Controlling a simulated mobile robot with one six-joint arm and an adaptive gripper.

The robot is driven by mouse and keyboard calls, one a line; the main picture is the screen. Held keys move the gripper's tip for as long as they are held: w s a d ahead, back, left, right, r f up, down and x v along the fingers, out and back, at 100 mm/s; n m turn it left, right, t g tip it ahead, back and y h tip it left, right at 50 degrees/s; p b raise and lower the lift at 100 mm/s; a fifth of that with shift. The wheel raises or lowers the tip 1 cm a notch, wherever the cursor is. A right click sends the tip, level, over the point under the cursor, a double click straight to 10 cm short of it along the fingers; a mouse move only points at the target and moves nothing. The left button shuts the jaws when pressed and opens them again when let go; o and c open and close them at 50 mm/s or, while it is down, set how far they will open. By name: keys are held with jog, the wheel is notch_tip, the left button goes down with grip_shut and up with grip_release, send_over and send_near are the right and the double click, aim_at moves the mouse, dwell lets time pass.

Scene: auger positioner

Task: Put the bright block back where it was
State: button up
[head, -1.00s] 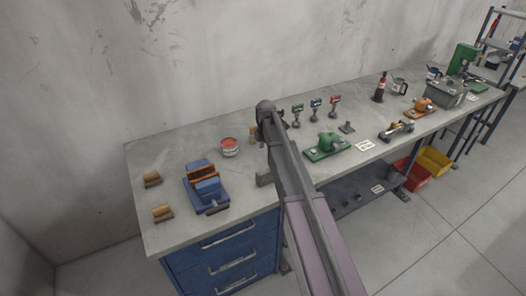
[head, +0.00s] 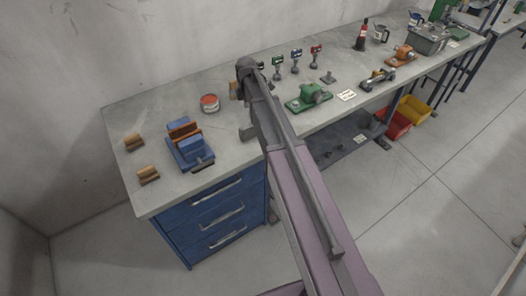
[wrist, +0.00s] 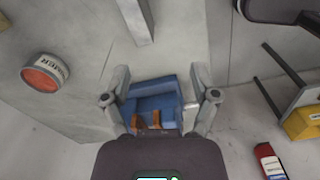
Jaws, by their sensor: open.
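No block is clearly marked out as the bright one. A blue vise-like fixture (head: 190,151) with orange-brown jaw pieces (head: 183,130) sits at the left of the bench. Two tan blocks, one farther back (head: 133,143) and one nearer the front (head: 148,175), lie left of it. Another tan piece (head: 234,91) is partly hidden behind my arm. In the wrist view my gripper (wrist: 160,72) is open, with nothing visibly held. The blue fixture (wrist: 150,98) shows between its fingers; I cannot tell how far away. In the head view I cannot make out the fingers.
A tin with a red top (head: 210,103) stands behind the blue fixture. A green device (head: 308,97), several small coloured-top tools (head: 296,60) and a dark bottle (head: 362,34) stand to the right.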

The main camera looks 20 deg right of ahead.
jog(key=s+m, duration=1.8)
jog(key=s, duration=0.7)
jog(key=shift+a+m, duration=0.25)
jog(key=shift+m, duration=0.15)
jog(key=shift+s, duration=0.1)
notch_tip(320, 180, down, 4)
jog(key=b, duration=0.4)
jog(key=shift+f, duration=0.15)
